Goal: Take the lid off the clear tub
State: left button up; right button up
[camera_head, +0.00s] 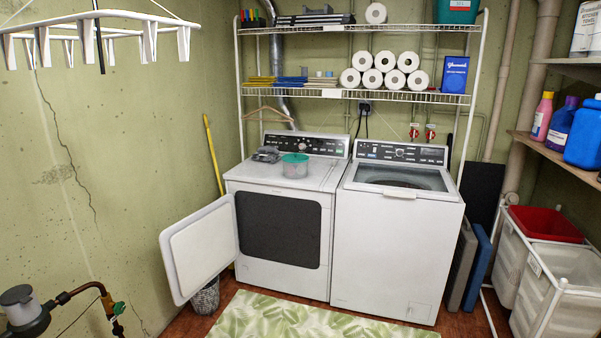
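The clear tub (295,171) stands upright on top of the white dryer, near the middle of its top. A round green lid (295,158) sits on the tub and covers its opening. The tub's see-through wall shows below the lid; its contents are too small to tell. Neither of my grippers is in view.
A dark grey item (266,154) lies left of the tub on the dryer (270,188), whose door (197,249) hangs open. A washer (396,240) stands to the right. Wire shelves with paper rolls (385,61) hang above. A leaf-pattern rug (290,318) lies in front.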

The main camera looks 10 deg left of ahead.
aim_at(295, 158)
jog(key=u, duration=0.45)
jog(key=i+u, duration=0.1)
jog(key=u, duration=0.75)
jog(key=i+u, duration=0.1)
jog(key=u, duration=0.75)
jog(key=i+l+u, duration=0.1)
jog(key=u, duration=0.4)
jog(key=l+u, duration=0.2)
jog(key=u, duration=0.3)
jog(key=i+l+u, duration=0.1)
jog(key=l+u, duration=0.15)
jog(key=u, duration=0.25)
jog(key=i+l+u, duration=0.1)
jog(key=l, duration=0.95)
jog(key=i+l+z, duration=0.1)
jog(key=l+z, duration=0.25)
jog(key=l, duration=0.75)
jog(key=l+z, duration=0.3)
jog(key=l, duration=0.75)
jog(key=l+u, duration=0.15)
jog(key=l, duration=0.2)
jog(key=k+l+u, duration=0.2)
jog(key=l, duration=0.15)
jog(key=l+u, duration=0.15)
jog(key=l, duration=0.2)
